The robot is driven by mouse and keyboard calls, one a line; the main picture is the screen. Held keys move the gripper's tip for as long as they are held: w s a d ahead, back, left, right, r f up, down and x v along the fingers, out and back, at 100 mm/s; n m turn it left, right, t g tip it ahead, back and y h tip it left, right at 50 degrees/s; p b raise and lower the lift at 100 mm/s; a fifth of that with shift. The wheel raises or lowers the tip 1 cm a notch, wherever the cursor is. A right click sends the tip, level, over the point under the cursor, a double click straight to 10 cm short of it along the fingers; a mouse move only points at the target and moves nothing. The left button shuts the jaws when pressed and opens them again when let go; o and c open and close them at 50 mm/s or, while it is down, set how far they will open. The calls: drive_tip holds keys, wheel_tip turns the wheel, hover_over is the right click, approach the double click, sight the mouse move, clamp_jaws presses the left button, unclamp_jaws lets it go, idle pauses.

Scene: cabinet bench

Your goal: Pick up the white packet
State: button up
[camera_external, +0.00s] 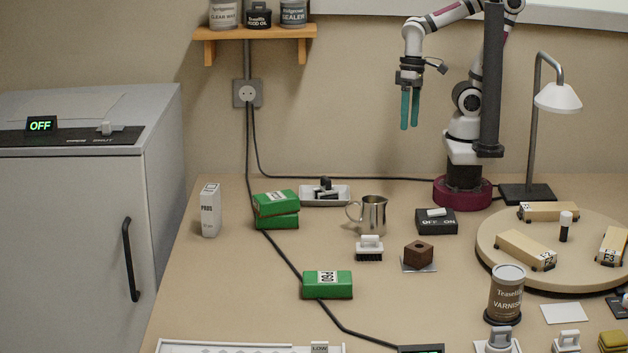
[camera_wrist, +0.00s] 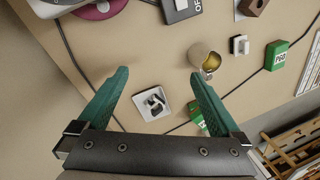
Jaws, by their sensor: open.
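A white packet (camera_external: 210,211) labelled "PADS" stands upright on the bench at the left, beside the cabinet and left of a stack of green boxes. I cannot make it out in the wrist view. My gripper (camera_external: 410,127) hangs open and empty above the back of the bench, up and to the right of the packet and well apart from it. In the wrist view its two green fingers (camera_wrist: 160,88) are spread, with the bench below them and nothing between them in their grip.
Two stacked green boxes (camera_external: 276,209) stand close right of the packet. A white tray (camera_external: 338,197), a metal mug (camera_external: 373,214) and a brush (camera_external: 369,248) lie further right. A grey cabinet (camera_external: 75,230) borders the left; a shelf (camera_external: 260,32) hangs above. A black cable crosses the bench.

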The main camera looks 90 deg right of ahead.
drive_tip(key=w+a+n+t+y, duration=0.15)
drive_tip(key=w+a+t, duration=0.45)
drive_tip(key=w, duration=1)
drive_tip(key=n+t+h, duration=0.2)
drive_tip(key=t+h, duration=0.4)
drive_tip(key=t, duration=0.1)
approach(216, 189)
drive_tip(key=shift+y, duration=0.25)
drive_tip(key=x, duration=1)
drive_tip(key=shift+w+d, duration=0.1)
drive_tip(key=shift+d, duration=0.05)
drive_tip(key=c, duration=1.5)
